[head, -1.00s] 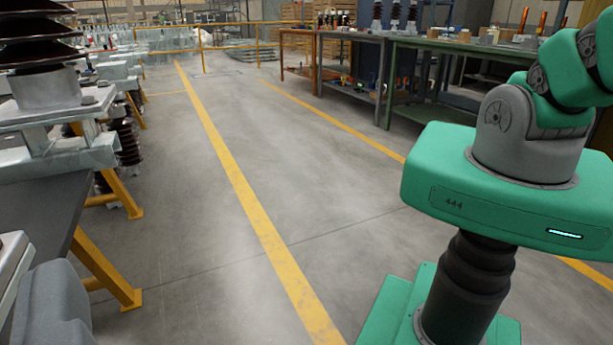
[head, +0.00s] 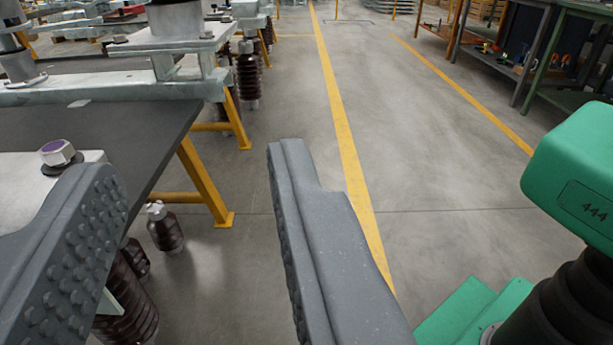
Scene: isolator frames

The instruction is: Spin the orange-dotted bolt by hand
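My gripper (head: 196,172) is open and empty, its two grey fingers wide apart; the left one has a studded inner face. A hex bolt (head: 57,152) with a washer under its head stands on a pale metal plate (head: 22,180) at the left. Its top looks purplish; I cannot make out an orange dot on it. The bolt shows just beyond and left of the left finger's tip, outside the gap between the fingers. The left finger hides part of the plate. Another bolt (head: 118,39) sits on a farther frame plate, too small to show any dot.
A dark bench top (head: 150,125) on yellow legs (head: 205,185) carries metal frames at the left. Brown ribbed insulators (head: 165,228) stand below. Open floor (head: 270,120) with a yellow line lies ahead. A green workbench (head: 570,100) stands at the far right.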

